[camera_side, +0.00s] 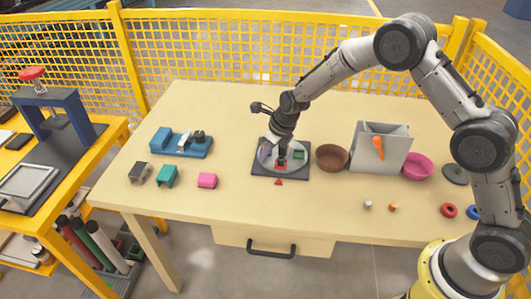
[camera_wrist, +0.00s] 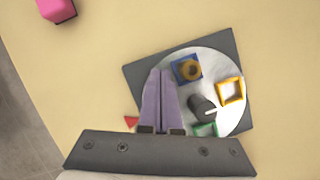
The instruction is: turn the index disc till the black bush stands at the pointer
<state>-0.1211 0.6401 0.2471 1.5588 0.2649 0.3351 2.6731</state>
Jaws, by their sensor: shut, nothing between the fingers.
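The index disc (camera_wrist: 215,70), round and light grey, sits on a dark square base; it also shows in the side view, partly behind my gripper (camera_side: 282,158). The red triangular pointer (camera_wrist: 131,122) lies at the disc's near edge in the side view (camera_side: 278,182). On the disc are a blue square with an orange-brown ring (camera_wrist: 187,69), a yellow square frame (camera_wrist: 231,91) and a green piece (camera_wrist: 206,130). A black cylinder (camera_wrist: 202,106) stands near the middle; I cannot tell whether it is the bush. A red piece (camera_side: 281,164) shows beside the pointer. My gripper (camera_wrist: 160,72) is shut and empty over the pointer side, hiding part of the disc.
A brown bowl (camera_side: 332,157) stands close right of the base, then a grey box (camera_side: 367,155) and a pink bowl (camera_side: 418,166). A blue fixture (camera_side: 181,146) and several small blocks, one pink (camera_side: 207,180), are left. The table front is mostly clear.

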